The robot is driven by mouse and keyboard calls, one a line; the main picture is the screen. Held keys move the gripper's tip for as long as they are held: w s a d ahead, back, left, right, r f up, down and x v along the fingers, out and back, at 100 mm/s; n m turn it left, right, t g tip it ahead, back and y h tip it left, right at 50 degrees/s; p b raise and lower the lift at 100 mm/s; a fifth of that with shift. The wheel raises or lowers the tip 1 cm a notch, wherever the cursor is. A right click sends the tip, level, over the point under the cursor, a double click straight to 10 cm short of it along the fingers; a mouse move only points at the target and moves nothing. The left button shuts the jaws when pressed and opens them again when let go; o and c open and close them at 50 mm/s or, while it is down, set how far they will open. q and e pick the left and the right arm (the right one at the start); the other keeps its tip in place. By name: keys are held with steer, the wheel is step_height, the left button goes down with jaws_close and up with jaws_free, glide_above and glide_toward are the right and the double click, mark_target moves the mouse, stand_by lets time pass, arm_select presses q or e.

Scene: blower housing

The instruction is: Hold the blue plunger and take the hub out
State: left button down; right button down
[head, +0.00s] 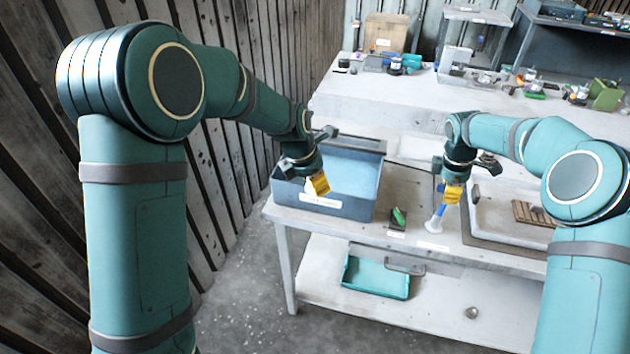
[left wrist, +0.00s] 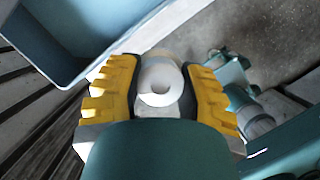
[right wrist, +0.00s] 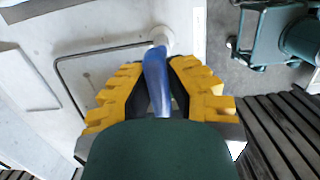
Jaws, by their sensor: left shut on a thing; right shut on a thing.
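In the head view my left gripper (head: 318,186) is over the front wall of the blue-grey bin, and the hub is mostly hidden. My right gripper (head: 452,193) is shut on the blue plunger (right wrist: 155,80), which is tilted. The plunger's lower part shows below the fingers in the head view (head: 440,210). A white flared piece (head: 433,226) is at its lower end, near the table's front edge.
The blue-grey bin (head: 350,207) stands on the table's left end. A small dark block with a green piece (head: 399,216) is between the grippers. A shallow tray (head: 480,222) with a brown slatted piece is at right. A teal tray (head: 375,278) lies on the lower shelf.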

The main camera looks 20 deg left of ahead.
steer(key=shift+d+r, duration=0.1)
steer(key=shift+r, duration=0.4)
steer(key=c, duration=1)
jaws_free()
steer(key=r, duration=0.4)
steer(key=a+r, duration=0.1)
steer(key=r, duration=0.7)
steer(key=shift+a, duration=0.25)
arm_select(q)
steer(key=shift+s, duration=0.1)
arm_select(e)
steer(key=shift+s+f, duration=0.1)
steer(key=shift+f, duration=0.05)
